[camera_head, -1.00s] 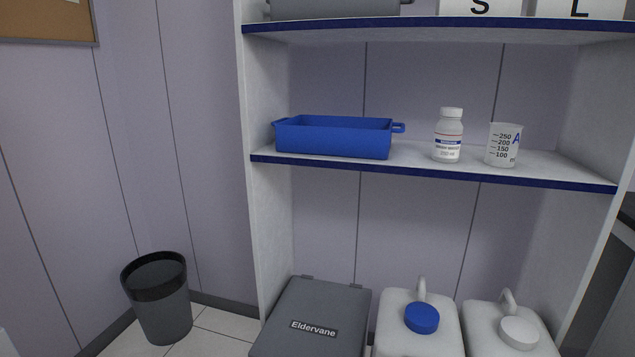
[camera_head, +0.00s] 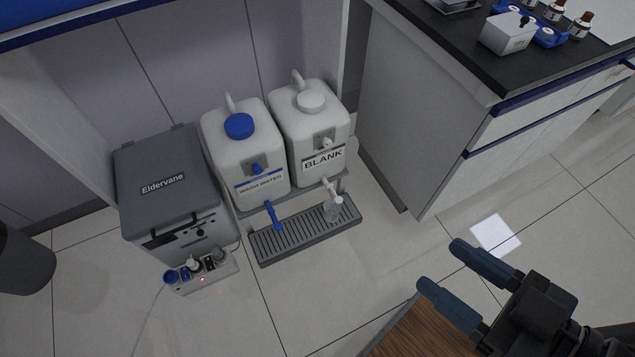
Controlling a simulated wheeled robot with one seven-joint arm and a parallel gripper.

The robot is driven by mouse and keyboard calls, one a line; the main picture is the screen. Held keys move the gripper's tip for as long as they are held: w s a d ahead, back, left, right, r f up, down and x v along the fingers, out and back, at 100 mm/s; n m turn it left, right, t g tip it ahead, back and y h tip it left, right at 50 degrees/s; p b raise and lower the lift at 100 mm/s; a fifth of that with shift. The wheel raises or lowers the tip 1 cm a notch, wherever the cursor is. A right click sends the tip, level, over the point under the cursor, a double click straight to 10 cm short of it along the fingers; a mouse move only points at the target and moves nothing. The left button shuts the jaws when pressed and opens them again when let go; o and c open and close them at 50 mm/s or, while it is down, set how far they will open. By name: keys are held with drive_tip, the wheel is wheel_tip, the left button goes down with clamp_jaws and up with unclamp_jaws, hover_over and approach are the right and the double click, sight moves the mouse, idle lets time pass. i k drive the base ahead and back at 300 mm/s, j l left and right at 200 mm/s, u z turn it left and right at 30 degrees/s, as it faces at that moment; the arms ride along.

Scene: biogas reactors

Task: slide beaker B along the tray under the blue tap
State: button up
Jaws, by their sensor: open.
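A small clear beaker (camera_head: 332,209) stands on the right part of the grey slatted tray (camera_head: 292,243), below the white tap (camera_head: 329,188). Its letter cannot be read from here. The blue tap (camera_head: 272,214) hangs over the left part of the tray, in front of the jug labelled "WASH WATER" (camera_head: 245,150). The tray there looks empty. My gripper (camera_head: 438,265) is open and empty, with blue-grey fingers. It is at the lower right, well apart from the beaker and tray.
The white jug labelled "BLANK" (camera_head: 310,125) stands behind the beaker. A grey "Eldervane" box (camera_head: 170,190) and a small row of knobs or bottles (camera_head: 203,272) are left of the tray. A bench cabinet (camera_head: 425,130) stands at right. Floor before the tray is clear.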

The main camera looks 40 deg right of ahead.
sight(332, 211)
drive_tip(key=i+z, duration=0.7)
drive_tip(key=z, duration=0.15)
drive_tip(key=i+j+z, duration=0.25)
drive_tip(key=z, duration=0.2)
drive_tip(key=i, duration=0.1)
